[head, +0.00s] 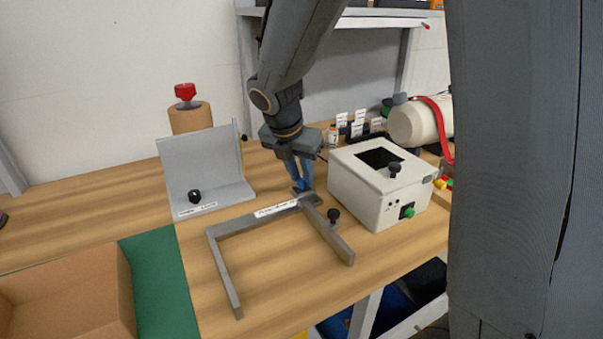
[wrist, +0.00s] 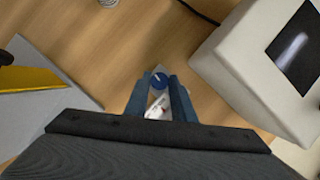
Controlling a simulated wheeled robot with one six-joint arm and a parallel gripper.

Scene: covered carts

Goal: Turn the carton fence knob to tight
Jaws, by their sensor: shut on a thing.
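The carton fence is a grey U-shaped frame (head: 222,258) lying on the wooden table, with a white label (head: 277,209) along its back bar. A round blue knob (wrist: 159,80) with a light pointer line sits at the fence's back corner. My gripper (head: 302,186) points down over that corner. In the wrist view its two blue fingers (wrist: 160,95) are closed on either side of the knob and hold it. A white label (wrist: 157,107) with small print shows between the fingers; I cannot read it. The fingers mostly hide the knob in the head view.
A white box machine (head: 375,195) stands close to the right of my gripper. A grey angled plate (head: 205,165) with a black knob stands left. A cardboard box (head: 70,290) is front left.

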